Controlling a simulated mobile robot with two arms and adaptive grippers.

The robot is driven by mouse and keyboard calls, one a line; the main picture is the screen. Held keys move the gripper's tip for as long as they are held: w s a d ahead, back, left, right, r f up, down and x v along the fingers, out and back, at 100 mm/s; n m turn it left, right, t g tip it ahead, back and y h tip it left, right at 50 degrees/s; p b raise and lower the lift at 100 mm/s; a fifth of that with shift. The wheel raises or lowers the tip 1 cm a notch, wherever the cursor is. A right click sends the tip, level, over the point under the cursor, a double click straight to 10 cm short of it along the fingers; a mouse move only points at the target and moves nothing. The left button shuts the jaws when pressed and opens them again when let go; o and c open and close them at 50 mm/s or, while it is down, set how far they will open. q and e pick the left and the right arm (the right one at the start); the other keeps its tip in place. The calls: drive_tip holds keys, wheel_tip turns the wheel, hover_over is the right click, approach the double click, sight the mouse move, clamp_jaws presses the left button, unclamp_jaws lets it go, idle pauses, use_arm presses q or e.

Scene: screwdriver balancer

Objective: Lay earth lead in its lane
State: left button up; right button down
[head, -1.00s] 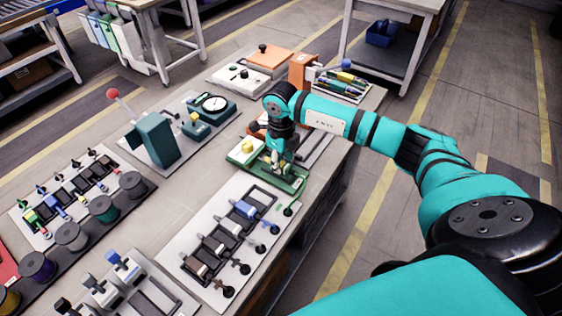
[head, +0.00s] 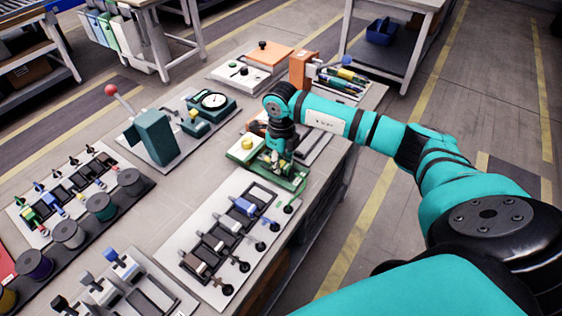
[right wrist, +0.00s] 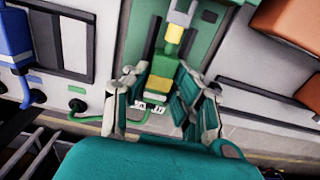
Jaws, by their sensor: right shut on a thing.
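The earth lead shows as a green cable (right wrist: 110,124) in the right wrist view, curving from a dark round outlet on the white panel toward my fingers. My right gripper (right wrist: 157,112) is shut on a green-and-yellow piece (right wrist: 160,85), seemingly the lead's end. A green fixture (right wrist: 202,52) lies beneath, with a yellow-and-white part ahead of the fingers. In the head view, my right gripper (head: 275,162) is low over the green fixture (head: 293,181); its fingertips are partly hidden. I cannot tell whether the lead is in a lane. My left gripper is out of view.
The white panel (head: 184,236) with several slots and dark outlets lies nearer along the bench edge. A teal press (head: 152,138), a dial gauge (head: 214,103) and an orange upright block (head: 303,69) stand around. Several spools line the left.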

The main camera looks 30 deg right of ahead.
drive_tip(key=c, duration=1)
unclamp_jaws()
drive_tip(key=shift+c, duration=0.2)
drive_tip(key=shift+r, duration=0.15)
wheel_tip(320, 180, up, 12)
